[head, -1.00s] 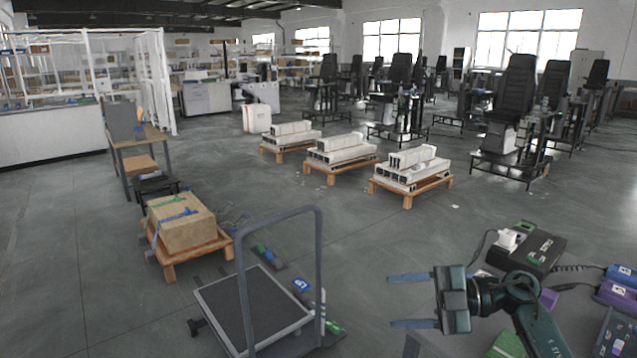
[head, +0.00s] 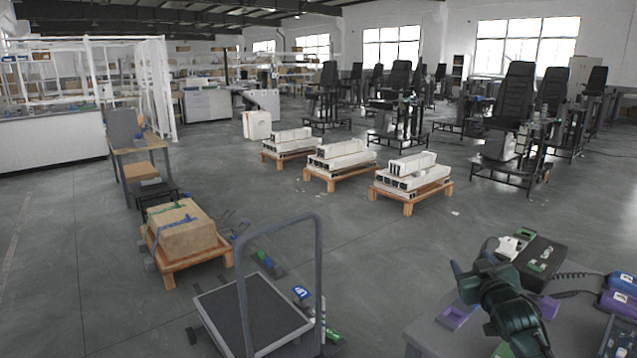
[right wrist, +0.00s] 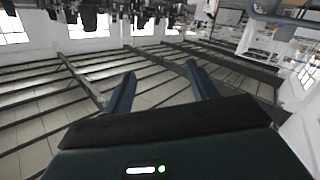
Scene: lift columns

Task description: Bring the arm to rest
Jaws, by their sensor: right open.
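My right arm and its dark teal gripper (head: 474,258) are at the lower right of the head view, over the grey table (head: 432,330). That view looks out across the hall and shows windows and the floor tilted. My left gripper is in neither view.
The table bears a black device (head: 540,262), purple devices (head: 622,283) with coiled cables and a purple tray (head: 457,316). A trolley (head: 252,315) stands left of it. Pallets with white blocks (head: 411,175) and a brown box (head: 186,232) stand beyond.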

